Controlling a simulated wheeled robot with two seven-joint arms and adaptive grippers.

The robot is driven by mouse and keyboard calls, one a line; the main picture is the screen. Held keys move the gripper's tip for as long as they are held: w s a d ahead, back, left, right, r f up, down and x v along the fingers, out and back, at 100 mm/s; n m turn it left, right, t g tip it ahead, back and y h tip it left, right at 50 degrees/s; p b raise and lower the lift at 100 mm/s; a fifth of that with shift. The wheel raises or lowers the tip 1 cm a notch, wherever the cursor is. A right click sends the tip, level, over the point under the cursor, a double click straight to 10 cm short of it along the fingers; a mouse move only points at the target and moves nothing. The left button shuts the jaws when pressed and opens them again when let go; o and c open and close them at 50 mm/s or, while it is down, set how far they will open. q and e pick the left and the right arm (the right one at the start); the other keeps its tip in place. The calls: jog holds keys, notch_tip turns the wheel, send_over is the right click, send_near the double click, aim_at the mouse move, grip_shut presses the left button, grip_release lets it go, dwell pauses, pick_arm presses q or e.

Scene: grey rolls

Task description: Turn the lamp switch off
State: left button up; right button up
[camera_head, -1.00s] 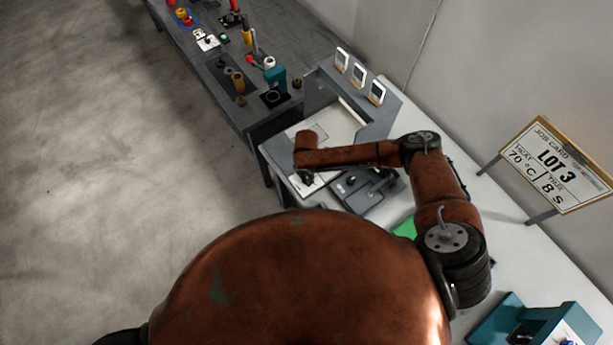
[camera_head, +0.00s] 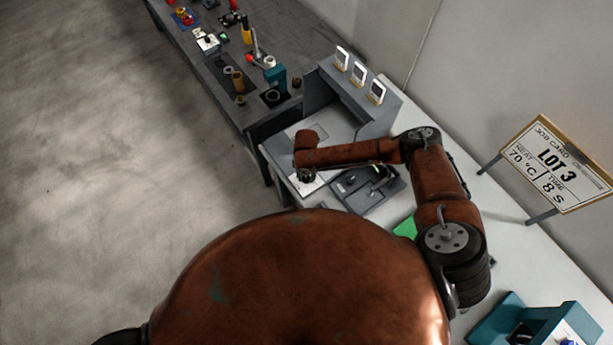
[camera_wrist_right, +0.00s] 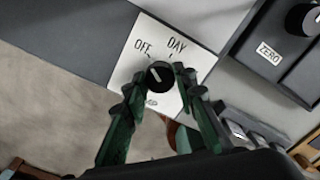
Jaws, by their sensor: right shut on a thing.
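The lamp switch is a round black knob (camera_wrist_right: 159,74) on a white plate (camera_wrist_right: 196,62) marked OFF and DAY; a third label is partly covered. The knob's white line slants to the upper left, roughly toward OFF. My right gripper (camera_wrist_right: 160,79) is shut on the knob, its dark green fingers on either side. In the head view the right gripper (camera_head: 306,176) is over the near edge of the white plate (camera_head: 310,187), and the knob is hidden. The grey lamp station (camera_head: 345,103) behind it looks unlit. My left gripper is not in view.
A dark grey console (camera_head: 372,196) sits right of the plate, under my forearm. A framed LOT 3 card (camera_head: 560,165) stands at the right. A teal box (camera_head: 540,325) is at the lower right. A grey bench (camera_head: 225,75) holds several small devices.

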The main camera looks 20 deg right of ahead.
aim_at(307, 178)
jog(key=shift+a, duration=0.1)
dwell(0.4)
jog(key=o, duration=1.2)
jog(key=shift+c, duration=0.2)
notch_tip(307, 178, up, 12)
